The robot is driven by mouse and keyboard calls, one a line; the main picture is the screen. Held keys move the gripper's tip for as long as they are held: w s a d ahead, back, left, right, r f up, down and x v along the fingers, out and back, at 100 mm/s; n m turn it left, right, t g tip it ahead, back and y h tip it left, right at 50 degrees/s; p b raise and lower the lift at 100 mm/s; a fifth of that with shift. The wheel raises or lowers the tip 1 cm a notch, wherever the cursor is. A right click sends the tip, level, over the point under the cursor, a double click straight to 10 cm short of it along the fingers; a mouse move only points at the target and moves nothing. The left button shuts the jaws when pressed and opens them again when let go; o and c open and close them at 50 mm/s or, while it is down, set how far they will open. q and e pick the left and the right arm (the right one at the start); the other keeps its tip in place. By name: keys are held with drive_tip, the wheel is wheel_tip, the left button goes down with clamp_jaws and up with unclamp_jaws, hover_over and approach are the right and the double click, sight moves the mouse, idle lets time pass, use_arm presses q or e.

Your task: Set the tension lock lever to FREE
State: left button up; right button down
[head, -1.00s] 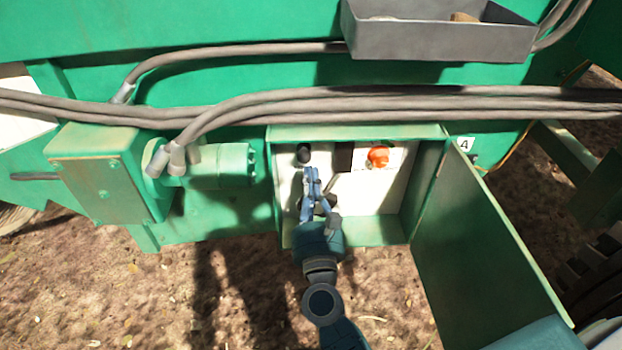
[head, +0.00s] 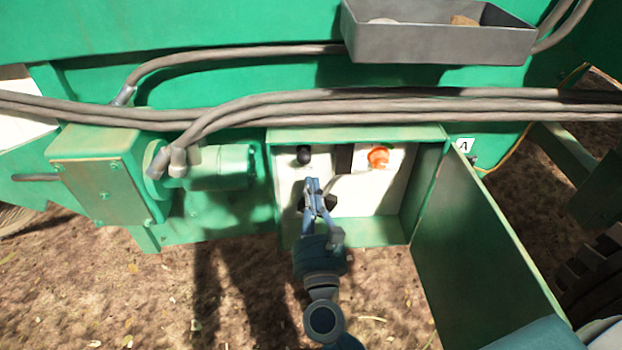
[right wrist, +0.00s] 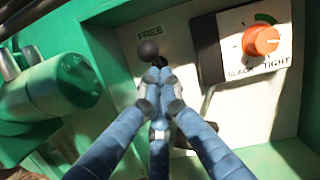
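The tension lock lever shows as a black ball knob (head: 304,154) at the upper left of the white panel inside the open green box. In the right wrist view the knob (right wrist: 148,50) sits just below the FREE label (right wrist: 150,32). My right gripper (head: 313,184) is in front of the panel, just below the knob in the picture. In the right wrist view its blue fingers (right wrist: 158,78) meet at the tips, with nothing seen between them. They overlap the lower part of the lever, so contact there cannot be told. My left gripper is out of view.
An orange-red dial (head: 378,157) marked SLACK and TIGHT is on the panel's right. The box's green door (head: 485,240) hangs open at right. Thick cables (head: 400,105) run above the box, and a grey tray (head: 440,42) is higher up. A green cylinder (head: 222,166) juts out at left.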

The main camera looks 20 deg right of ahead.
drive_tip(key=v, duration=0.9)
drive_tip(key=shift+s+f, duration=0.1)
drive_tip(key=shift+f, duration=0.05)
